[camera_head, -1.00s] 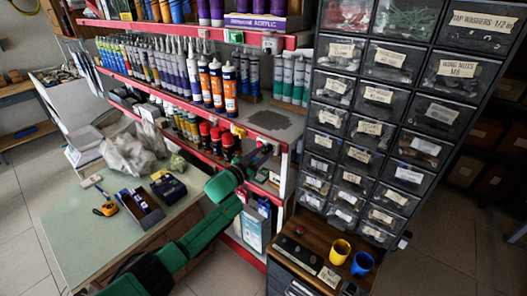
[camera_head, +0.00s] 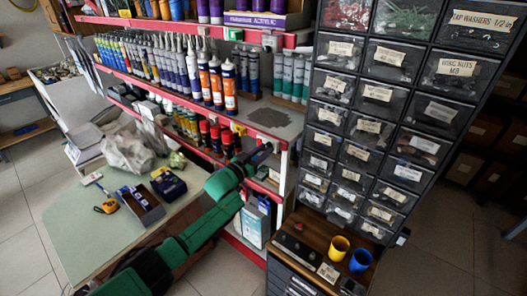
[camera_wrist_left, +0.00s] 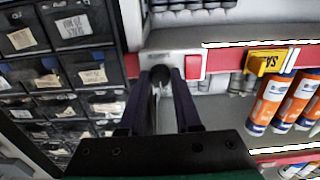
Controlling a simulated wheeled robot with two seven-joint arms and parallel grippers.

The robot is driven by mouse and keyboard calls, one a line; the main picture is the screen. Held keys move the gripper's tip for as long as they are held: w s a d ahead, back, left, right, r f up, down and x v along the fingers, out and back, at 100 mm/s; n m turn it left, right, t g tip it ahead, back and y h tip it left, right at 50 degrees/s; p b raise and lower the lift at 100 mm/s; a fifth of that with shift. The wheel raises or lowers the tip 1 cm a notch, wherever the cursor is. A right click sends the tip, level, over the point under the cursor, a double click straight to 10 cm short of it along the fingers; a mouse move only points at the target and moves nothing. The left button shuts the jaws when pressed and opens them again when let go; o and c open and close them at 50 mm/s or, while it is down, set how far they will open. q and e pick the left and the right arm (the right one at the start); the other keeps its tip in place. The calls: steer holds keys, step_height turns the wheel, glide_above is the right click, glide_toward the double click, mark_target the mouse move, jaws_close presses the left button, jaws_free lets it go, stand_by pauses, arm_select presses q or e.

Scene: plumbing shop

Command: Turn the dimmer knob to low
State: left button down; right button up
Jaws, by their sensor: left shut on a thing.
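The dimmer knob (camera_wrist_left: 160,75) is a small dark round knob on a pale plate (camera_wrist_left: 176,58). The plate is fixed to the red shelf edge, beside a red square (camera_wrist_left: 193,67). The left wrist view looks upside down. My left gripper (camera_wrist_left: 160,88) is shut on the knob, with one dark finger on each side of it. In the head view, my left gripper (camera_head: 266,149) reaches the right end of the middle shelf edge and hides the knob and plate. The knob's pointer or setting cannot be made out. My right gripper is not in view.
Tubes and bottles fill the red shelves (camera_head: 180,101) above and left of the gripper. A tall drawer cabinet (camera_head: 405,120) stands close on the right. A bench (camera_head: 70,232) with a tape measure (camera_head: 107,207) lies at left. Yellow (camera_head: 339,247) and blue (camera_head: 361,261) cups stand at lower right.

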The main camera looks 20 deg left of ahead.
arm_select(q)
steer(key=c, duration=0.9)
jaws_free()
steer(key=shift+s+a+f, duration=0.15)
steer(key=shift+s+a, duration=0.1)
steer(key=shift+s, duration=0.25)
steer(key=b+v, duration=0.2)
steer(key=v, duration=1.1)
steer(key=shift+s, duration=0.3)
